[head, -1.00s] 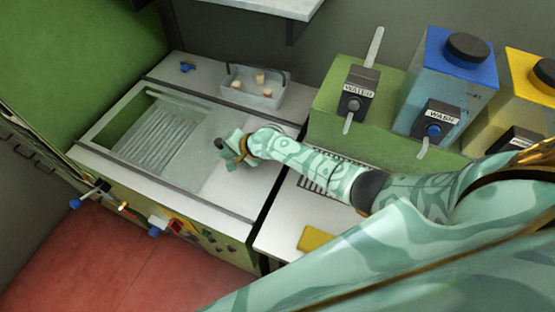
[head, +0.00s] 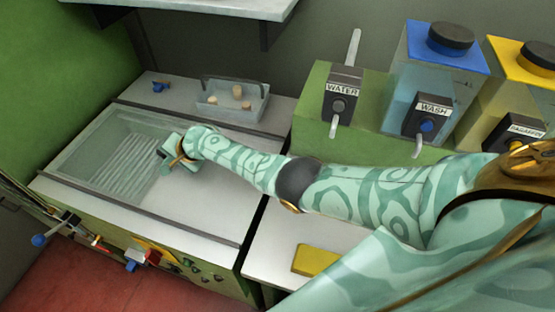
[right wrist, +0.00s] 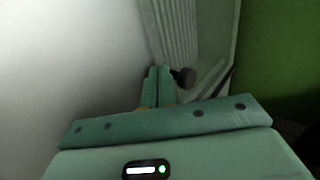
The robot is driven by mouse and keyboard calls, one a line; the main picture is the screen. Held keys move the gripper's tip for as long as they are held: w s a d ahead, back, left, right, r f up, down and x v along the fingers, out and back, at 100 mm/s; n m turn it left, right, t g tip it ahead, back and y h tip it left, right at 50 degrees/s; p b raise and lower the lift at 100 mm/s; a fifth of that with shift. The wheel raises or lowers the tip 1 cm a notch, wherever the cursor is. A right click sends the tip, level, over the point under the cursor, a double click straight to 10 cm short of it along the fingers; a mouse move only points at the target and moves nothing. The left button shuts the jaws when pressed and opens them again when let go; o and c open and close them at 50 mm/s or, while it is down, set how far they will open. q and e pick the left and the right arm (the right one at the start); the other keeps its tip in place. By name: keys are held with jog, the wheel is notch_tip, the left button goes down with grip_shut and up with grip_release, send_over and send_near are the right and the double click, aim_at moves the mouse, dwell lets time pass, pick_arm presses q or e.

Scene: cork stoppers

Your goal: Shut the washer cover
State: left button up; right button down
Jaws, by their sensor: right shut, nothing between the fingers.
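The washer (head: 190,222) is a pale-topped bench unit at the left, with a sunken basin whose ribbed floor (head: 130,165) shows through a clear sheet. That sheet, the washer cover (head: 95,155), looks pale and see-through over the basin. A dark round knob (right wrist: 184,76) stands beside my fingertips in the right wrist view; whether they touch it I cannot tell. My right gripper (head: 168,157) is at the basin's right side, low over the top. Its fingers (right wrist: 160,84) are together with nothing between them. My left gripper is not in view.
A clear tray (head: 235,103) with several corks stands behind the washer. To the right are a water tap (head: 340,95), a blue-topped wash tank (head: 430,85) and a yellow-topped tank (head: 515,85). A yellow sponge-like block (head: 317,260) lies on the front counter. The washer top right of my gripper is bare.

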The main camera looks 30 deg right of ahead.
jog(key=p+v, duration=0.6)
jog(key=v, duration=0.1)
jog(key=shift+w+a+r+p, duration=0.1)
jog(key=shift+w+r+p, duration=0.05)
jog(key=shift+r+p, duration=0.25)
jog(key=p+v, duration=0.5)
jog(key=v, duration=0.4)
jog(key=shift+s+f, duration=0.2)
jog(key=shift+s, duration=0.1)
